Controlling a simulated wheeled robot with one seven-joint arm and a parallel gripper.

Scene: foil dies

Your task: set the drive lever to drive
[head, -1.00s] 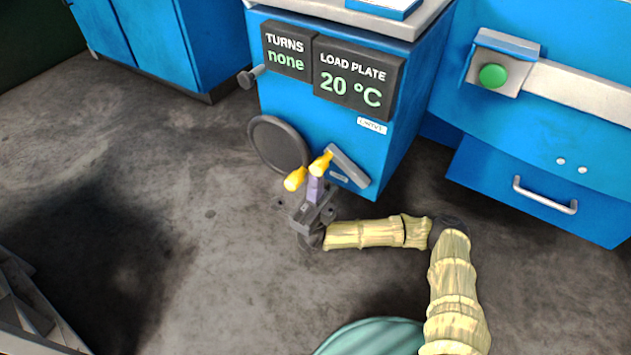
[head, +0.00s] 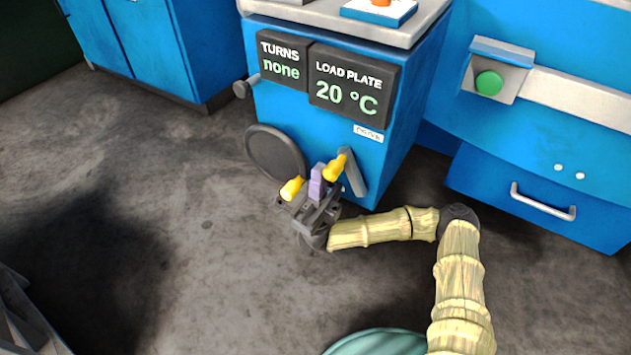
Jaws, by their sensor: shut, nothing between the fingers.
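The drive lever (head: 353,174) is a grey bar low on the front of the blue cabinet. A yellow knob (head: 335,167) stands out from its upper end, and the bar leans slightly left of upright. My gripper (head: 317,180), with purplish fingers, is shut and empty just left of this knob. I cannot tell whether they touch. A second yellow knob (head: 292,188) is left of my gripper, by a dark round disc (head: 275,153). A small white label (head: 368,133) is above the lever; its text is too small to read surely.
The display panels read TURNS none (head: 281,67) and LOAD PLATE 20 °C (head: 347,90). A blue unit with a green button (head: 488,85) and a drawer handle (head: 543,202) stands at the right. The grey floor (head: 190,230) to the left is open.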

